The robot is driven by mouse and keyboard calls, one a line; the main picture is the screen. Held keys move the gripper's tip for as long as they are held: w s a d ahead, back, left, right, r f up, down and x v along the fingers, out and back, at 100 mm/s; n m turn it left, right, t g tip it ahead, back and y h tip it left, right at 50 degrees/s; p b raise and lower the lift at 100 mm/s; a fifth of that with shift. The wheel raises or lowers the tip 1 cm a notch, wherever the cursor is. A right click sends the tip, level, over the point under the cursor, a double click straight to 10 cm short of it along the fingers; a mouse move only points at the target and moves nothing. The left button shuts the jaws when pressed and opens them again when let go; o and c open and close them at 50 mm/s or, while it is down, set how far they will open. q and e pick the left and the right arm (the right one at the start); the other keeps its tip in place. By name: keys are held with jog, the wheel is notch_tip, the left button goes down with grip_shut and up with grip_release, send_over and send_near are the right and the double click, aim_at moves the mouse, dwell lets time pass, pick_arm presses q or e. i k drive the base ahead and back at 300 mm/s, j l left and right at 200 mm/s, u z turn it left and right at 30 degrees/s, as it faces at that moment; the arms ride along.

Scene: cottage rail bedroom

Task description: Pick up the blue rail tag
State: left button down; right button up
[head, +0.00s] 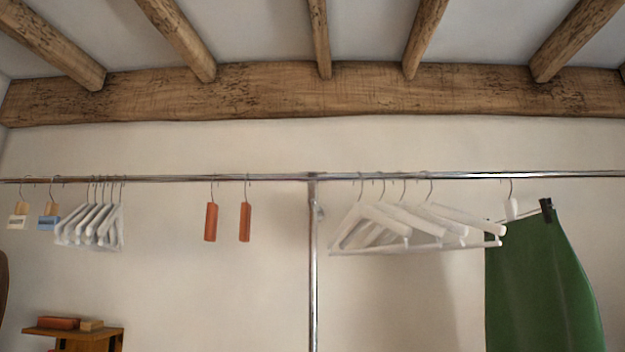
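The blue rail tag (48,222) hangs from the metal rail (270,179) near the left end. It has a hook, a wooden upper part and a blue lower part. A similar cream tag (17,221) hangs just to its left. White hangers hang close on its right, almost against it in the picture. Neither of my grippers shows in the head view, so I cannot see whether they are open or shut.
Bunched white hangers (92,225), two orange blocks on hooks (211,222), more white hangers (410,228) and a green skirt (540,285) hang along the rail. A post (313,270) supports it. A wooden shelf (75,332) stands low left. Ceiling beams (320,92) run above.

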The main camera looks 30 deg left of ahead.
aim_at(48, 221)
jog(key=u, duration=2.45)
jog(key=i, duration=0.1)
jog(key=j+z, duration=0.05)
